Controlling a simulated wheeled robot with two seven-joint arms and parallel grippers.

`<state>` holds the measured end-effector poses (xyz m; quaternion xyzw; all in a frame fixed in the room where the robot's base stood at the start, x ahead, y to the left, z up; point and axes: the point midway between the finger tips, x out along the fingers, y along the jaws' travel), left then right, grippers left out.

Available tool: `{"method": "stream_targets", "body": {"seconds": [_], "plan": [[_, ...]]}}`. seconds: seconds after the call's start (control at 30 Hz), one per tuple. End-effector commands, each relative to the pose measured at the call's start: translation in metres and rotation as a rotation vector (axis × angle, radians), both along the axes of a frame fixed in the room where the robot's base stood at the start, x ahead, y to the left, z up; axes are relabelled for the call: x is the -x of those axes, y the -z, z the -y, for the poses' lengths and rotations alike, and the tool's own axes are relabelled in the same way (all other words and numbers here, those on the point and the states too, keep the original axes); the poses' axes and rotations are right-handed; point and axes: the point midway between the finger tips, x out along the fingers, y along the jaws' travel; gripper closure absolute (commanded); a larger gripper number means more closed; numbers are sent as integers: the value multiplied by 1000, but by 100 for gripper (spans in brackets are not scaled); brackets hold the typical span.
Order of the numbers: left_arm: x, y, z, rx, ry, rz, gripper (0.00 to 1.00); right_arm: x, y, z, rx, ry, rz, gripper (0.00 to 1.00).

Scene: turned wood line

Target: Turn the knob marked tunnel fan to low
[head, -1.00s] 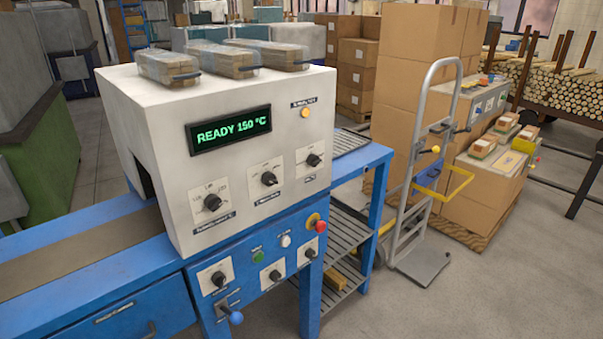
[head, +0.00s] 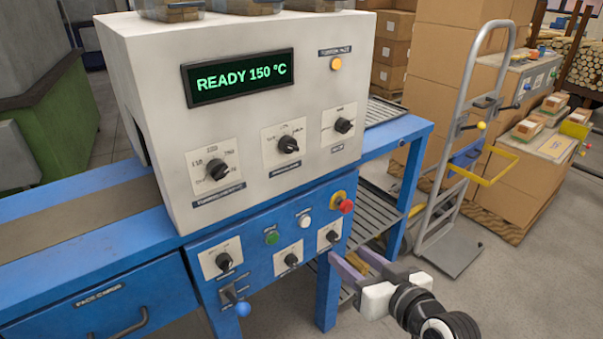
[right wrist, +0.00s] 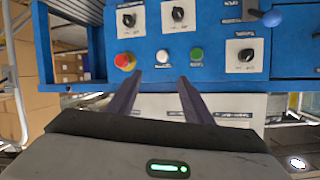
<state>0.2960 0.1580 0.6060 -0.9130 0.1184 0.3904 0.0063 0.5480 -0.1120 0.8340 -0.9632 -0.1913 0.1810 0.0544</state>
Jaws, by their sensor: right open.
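The white tunnel housing carries a left knob (head: 217,168), a middle knob (head: 288,144) and a right knob (head: 343,125), each on a white dial plate. The blue panel below has a left knob (head: 223,261), a middle knob (head: 291,259) and a right knob (head: 332,236). The labels are too small to read, so I cannot tell which is tunnel fan. My right gripper (head: 352,257) is open and empty, in front of the blue panel's lower right. In the right wrist view its fingers (right wrist: 160,88) stand apart, with the panel beyond. My left gripper is out of view.
A red stop button (head: 346,206), white button (head: 305,219) and green button (head: 271,238) sit on the blue panel. A blue-tipped lever (head: 242,309) sticks out below. The display (head: 240,77) reads READY 150 °C. A hand truck (head: 470,140) and cartons stand right.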

Motion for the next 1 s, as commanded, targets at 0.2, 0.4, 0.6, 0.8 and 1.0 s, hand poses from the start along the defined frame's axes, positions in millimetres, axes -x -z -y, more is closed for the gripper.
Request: {"method": "stream_targets", "body": {"seconds": [0.2, 0.4, 0.6, 0.8, 1.0], "plan": [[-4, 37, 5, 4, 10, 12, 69, -47, -120, -36, -64, -145, 246, 54], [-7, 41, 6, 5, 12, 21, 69, -48, -173, -51, -72, -216, 339, 54], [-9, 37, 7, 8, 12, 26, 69, -64, -180, -65, -75, -225, 345, 54], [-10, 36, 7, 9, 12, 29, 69, -95, -179, -88, -76, -224, 343, 54], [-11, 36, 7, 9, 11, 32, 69, -119, -179, -105, -75, -222, 344, 54]]}}
